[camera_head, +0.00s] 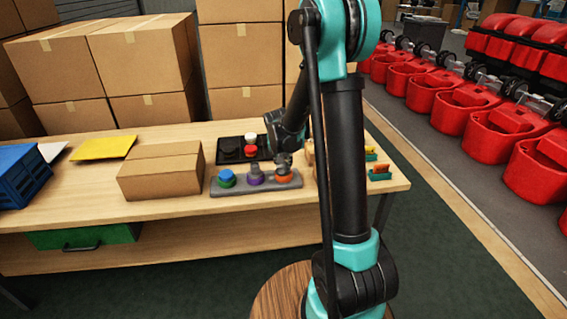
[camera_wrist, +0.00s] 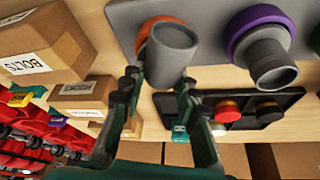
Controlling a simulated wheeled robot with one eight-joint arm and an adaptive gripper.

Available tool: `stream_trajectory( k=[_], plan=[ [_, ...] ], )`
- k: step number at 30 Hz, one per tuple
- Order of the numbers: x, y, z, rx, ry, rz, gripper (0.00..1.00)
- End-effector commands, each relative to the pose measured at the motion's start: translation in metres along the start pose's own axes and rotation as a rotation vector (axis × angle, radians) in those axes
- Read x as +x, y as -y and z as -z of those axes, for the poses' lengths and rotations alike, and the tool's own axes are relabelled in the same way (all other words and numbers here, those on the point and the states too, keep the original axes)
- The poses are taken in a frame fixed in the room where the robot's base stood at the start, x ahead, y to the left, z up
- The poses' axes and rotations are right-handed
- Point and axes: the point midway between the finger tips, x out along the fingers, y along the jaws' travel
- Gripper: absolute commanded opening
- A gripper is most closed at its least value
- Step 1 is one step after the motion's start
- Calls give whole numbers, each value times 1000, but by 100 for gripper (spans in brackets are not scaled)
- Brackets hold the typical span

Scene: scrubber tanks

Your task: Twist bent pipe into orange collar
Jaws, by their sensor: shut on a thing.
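The orange collar (camera_head: 288,179) is at the right end of a grey base (camera_head: 240,187) on the workbench. In the wrist view the orange collar (camera_wrist: 143,36) shows as a rim partly hidden behind the grey bent pipe (camera_wrist: 173,54). The pipe stands at the collar, tilted in that view; how deep it sits is hidden. My gripper (camera_wrist: 160,88) is shut on the pipe's lower part, with a finger on each side. In the head view my gripper (camera_head: 284,159) is just above the orange collar, small and partly hidden by my arm.
A purple collar (camera_wrist: 241,28) holding a grey pipe is beside it; a green collar (camera_head: 226,183) with a blue top is farther left. A black tray (camera_head: 224,160) with caps lies behind the base. A cardboard box (camera_head: 160,175) stands left. Small boxes, one labelled BOLTS (camera_wrist: 45,47), are close by.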

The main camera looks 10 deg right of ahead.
Motion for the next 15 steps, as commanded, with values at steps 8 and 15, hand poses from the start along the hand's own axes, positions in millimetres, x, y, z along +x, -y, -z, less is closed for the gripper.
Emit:
stream_trajectory(
  k=[8,15],
  plan=[
    [0,0,0,10,0,-5,0],
    [0,0,0,120,0,-51,0]
  ],
)
